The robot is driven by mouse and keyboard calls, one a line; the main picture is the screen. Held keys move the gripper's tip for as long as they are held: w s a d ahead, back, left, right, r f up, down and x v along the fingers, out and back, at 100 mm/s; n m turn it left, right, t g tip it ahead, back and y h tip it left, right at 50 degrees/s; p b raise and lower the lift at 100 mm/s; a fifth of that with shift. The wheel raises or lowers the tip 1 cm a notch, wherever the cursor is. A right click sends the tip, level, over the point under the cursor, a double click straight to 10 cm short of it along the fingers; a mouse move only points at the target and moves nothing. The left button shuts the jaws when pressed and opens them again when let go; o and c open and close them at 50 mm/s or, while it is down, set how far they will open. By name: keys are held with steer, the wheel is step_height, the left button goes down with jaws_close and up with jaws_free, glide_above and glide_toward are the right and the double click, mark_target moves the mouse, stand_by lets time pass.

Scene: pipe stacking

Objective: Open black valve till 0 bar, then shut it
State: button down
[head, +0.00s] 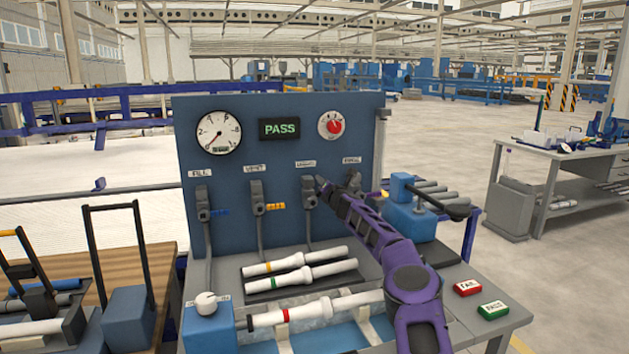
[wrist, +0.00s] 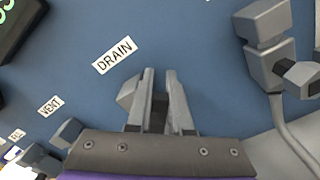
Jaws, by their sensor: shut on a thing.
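My gripper (head: 322,184) is at the drain valve (head: 308,197) on the blue panel, under the label DRAIN. In the wrist view my gripper (wrist: 159,78) has its two fingers close together, shut on the valve's handle. The handle is hidden between the fingers, so its colour and angle cannot be told. The grey valve body (wrist: 127,93) shows just left of the fingers. The round pressure gauge (head: 219,133) is at the panel's upper left. Its needle seems to point to the lower left; its figures are too small to read.
A blue-handled valve (head: 204,203) and a yellow-handled valve (head: 260,199) are left of my gripper. White pipes (head: 300,275) lie on the bench below. A blue clamp (head: 408,205) stands right.

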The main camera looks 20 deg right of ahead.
step_height(320, 180, down, 6)
steer(key=d+m+p, duration=0.2)
steer(key=m+p, duration=0.1)
steer(key=m, duration=0.7)
steer(key=shift+d+r, duration=0.25)
steer(key=shift+d, duration=0.1)
steer(key=shift+f, duration=0.1)
steer(key=c, duration=0.8)
jaws_free()
